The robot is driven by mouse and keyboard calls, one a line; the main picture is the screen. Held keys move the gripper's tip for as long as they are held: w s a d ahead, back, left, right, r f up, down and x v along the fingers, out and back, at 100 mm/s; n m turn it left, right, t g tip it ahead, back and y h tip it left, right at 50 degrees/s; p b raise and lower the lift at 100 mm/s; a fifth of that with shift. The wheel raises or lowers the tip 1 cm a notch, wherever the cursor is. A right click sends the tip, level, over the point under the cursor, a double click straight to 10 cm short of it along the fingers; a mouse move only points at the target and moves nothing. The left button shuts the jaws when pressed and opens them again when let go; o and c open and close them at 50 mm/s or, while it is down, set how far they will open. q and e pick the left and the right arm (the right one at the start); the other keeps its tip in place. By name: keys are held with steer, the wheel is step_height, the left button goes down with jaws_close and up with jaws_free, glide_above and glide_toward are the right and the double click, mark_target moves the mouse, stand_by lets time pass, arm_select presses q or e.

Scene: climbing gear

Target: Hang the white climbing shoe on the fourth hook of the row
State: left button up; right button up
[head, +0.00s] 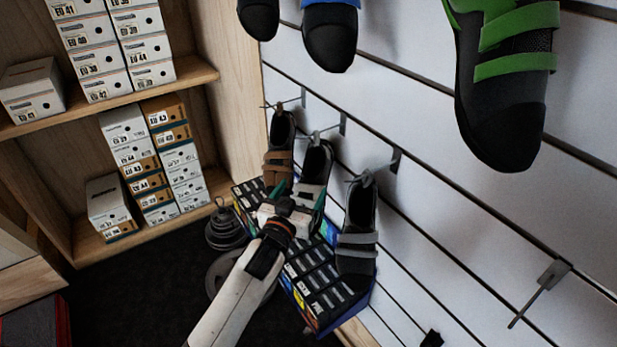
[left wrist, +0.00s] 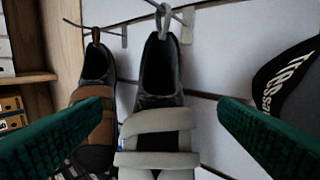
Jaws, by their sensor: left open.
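The white climbing shoe (head: 318,160), dark with pale straps, hangs from the second hook (head: 340,124) on the white slatted wall. It also shows in the left wrist view (left wrist: 158,142), heel loop on the hook, between my fingers. My left gripper (head: 296,199) is open with green fingers, one on either side of the shoe; in the left wrist view (left wrist: 168,112) I see no clear contact. The fourth hook (head: 543,288), at the lower right in the head view, is bare. My right gripper is not in view.
A brown-strapped shoe (head: 279,150) hangs on the first hook and a grey-strapped shoe (head: 357,225) on the third, both close beside the white shoe. Larger shoes, one green-strapped (head: 505,90), hang above. A display box (head: 318,290) lies below. Shoeboxes fill shelves at left.

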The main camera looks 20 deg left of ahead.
mark_target(315, 170)
arm_select(q)
steer(key=w, duration=0.9)
steer(key=shift+w+d, duration=0.2)
steer(key=shift+w, duration=0.05)
steer(key=c, duration=1.2)
